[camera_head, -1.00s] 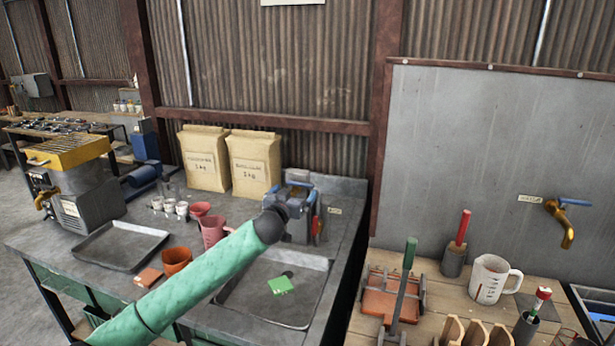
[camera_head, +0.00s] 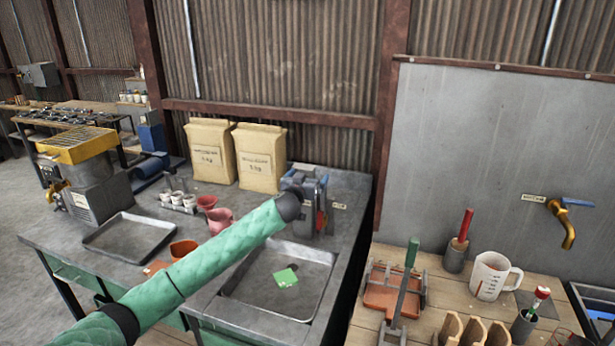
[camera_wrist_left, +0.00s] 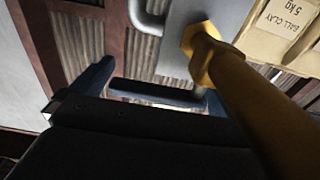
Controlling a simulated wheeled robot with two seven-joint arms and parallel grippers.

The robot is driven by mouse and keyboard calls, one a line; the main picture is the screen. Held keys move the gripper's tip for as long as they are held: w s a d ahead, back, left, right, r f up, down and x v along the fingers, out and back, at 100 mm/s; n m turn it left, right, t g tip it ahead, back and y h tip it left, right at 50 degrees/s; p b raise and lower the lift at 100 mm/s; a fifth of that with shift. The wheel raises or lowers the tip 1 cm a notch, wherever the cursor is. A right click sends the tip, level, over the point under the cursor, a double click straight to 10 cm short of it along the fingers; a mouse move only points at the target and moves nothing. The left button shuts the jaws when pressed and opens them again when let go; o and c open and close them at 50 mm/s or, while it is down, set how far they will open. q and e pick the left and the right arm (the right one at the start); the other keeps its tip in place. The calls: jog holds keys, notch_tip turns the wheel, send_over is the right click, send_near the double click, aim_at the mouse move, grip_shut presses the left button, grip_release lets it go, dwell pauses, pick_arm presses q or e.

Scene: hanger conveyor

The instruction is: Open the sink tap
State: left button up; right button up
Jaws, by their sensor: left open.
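My left arm in its green sleeve reaches over the bench in the head view. My left gripper (camera_head: 308,184) is at the bench's back edge, behind the sink basin (camera_head: 262,292). In the left wrist view my left gripper (camera_wrist_left: 155,88) is open, with dark fingers on both sides. A brass tap (camera_wrist_left: 235,85) fills the right side there, passing in front of the right finger. A dark blue bar lies between the fingers; I cannot tell whether it is the tap's lever. In the head view my gripper mostly hides this tap. My right gripper is out of view.
Two paper bags (camera_head: 258,158) stand left of my gripper. A green piece (camera_head: 286,277) lies in the basin. Another brass tap (camera_head: 567,222) with a blue lever is on the right panel.

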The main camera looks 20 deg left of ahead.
pick_arm(q)
jog(key=c, duration=1.3)
jog(key=shift+o, duration=0.2)
jog(key=shift+s+d+m+h, duration=0.1)
jog(key=shift+s+m+h, duration=0.15)
jog(key=shift+m+h, duration=0.8)
jog(key=o, duration=0.9)
jog(key=shift+r+n+h, duration=0.1)
jog(key=shift+n+h, duration=0.15)
jog(key=o, duration=0.4)
jog(key=shift+c, duration=0.2)
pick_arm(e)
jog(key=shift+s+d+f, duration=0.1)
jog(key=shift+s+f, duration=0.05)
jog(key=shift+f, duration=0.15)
pick_arm(q)
jog(key=shift+r, duration=0.1)
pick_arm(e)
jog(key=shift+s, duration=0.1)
pick_arm(q)
jog(key=shift+w+n+y, duration=0.15)
jog(key=shift+n+y, duration=0.15)
jog(key=shift+y, duration=0.2)
